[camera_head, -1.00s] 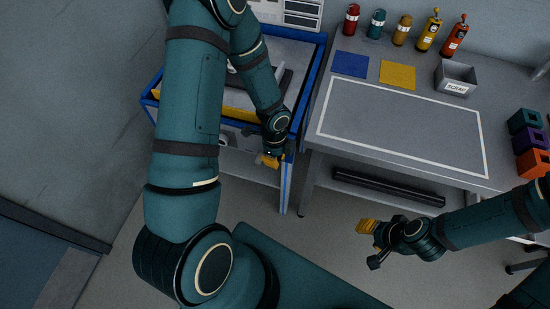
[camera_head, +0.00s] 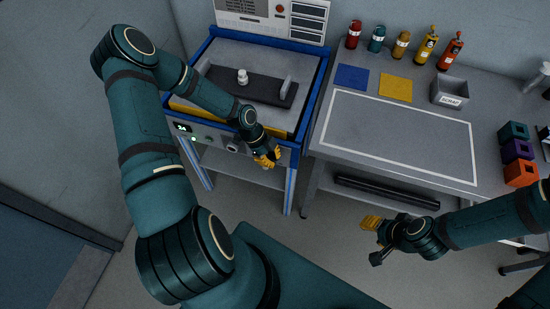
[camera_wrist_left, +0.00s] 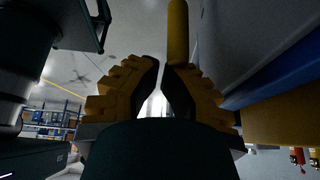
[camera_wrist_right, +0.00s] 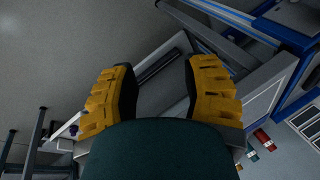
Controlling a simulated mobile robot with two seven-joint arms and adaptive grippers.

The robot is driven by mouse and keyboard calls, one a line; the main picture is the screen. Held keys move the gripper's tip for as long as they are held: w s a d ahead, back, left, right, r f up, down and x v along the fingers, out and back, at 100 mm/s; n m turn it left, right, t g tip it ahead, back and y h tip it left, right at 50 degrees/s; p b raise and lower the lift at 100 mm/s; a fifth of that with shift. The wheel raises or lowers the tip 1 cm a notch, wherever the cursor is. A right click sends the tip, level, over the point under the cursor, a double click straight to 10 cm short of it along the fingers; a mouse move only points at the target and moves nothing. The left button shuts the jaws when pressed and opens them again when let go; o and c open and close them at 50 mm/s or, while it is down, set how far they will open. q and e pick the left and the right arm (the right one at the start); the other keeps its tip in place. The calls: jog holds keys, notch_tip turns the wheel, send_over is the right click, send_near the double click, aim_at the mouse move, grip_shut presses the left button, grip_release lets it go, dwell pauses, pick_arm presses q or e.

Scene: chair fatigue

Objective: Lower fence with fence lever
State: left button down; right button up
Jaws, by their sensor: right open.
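The blue-framed machine (camera_head: 314,101) stands at upper centre, with a yellow bar (camera_head: 189,109), likely the fence, along its front edge. My left gripper (camera_head: 268,158) is at the machine's front right, just below that edge. In the left wrist view, a yellow rod-like handle (camera_wrist_left: 178,28), likely the fence lever, runs up from near the tips of my left gripper (camera_wrist_left: 161,66). Its fingers are close together with a narrow gap; whether they grip the handle is unclear. My right gripper (camera_head: 370,223) is open and empty, in front of the workbench; it also shows in the right wrist view (camera_wrist_right: 158,68).
A dark fixture plate (camera_head: 245,88) with a small white part (camera_head: 242,77) lies on the machine. The grey workbench (camera_head: 400,180) to the right holds bottles, a scrap bin (camera_head: 450,91) and coloured blocks (camera_head: 518,150). Floor is free before the bench.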

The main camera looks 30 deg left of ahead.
pick_arm(q)
jog(key=s+a+t+h+b, duration=0.1)
jog(key=a+h+b, duration=0.5)
jog(key=shift+s+a+f, duration=0.2)
jog(key=shift+s+f, duration=0.05)
pick_arm(e)
notch_tip(320, 180, down, 6)
jog(key=s, duration=0.2)
jog(key=shift+a+r+g, duration=0.15)
jog(key=shift+a+g, duration=0.05)
jog(key=shift+g, duration=0.1)
